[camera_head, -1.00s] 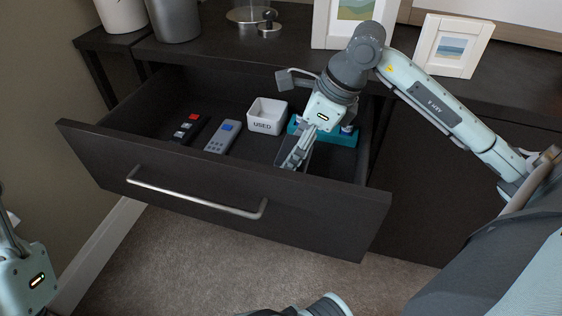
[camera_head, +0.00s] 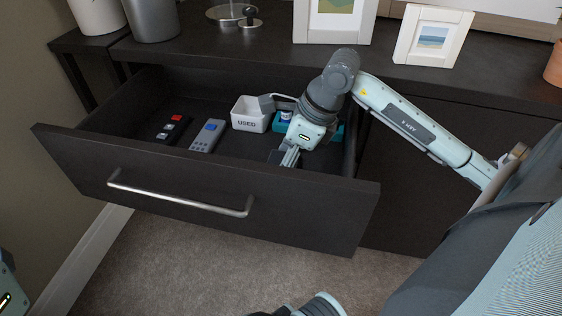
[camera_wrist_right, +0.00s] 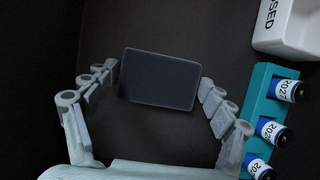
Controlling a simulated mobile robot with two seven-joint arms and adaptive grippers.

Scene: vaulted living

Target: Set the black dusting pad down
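The black dusting pad (camera_wrist_right: 160,80) is a dark, flat rounded rectangle between the fingertips of my right gripper (camera_wrist_right: 160,76) in the right wrist view. The fingertips lie close along its two short sides and appear to hold it. In the head view my right gripper (camera_head: 285,157) reaches down inside the open drawer (camera_head: 205,190), near its front right part; the pad is hidden there. The gap between pad and drawer floor is not clear. Only a bit of my left arm shows at the lower left edge; its fingers are out of view.
Picture frames (camera_head: 433,37) and pots stand on the cabinet top.

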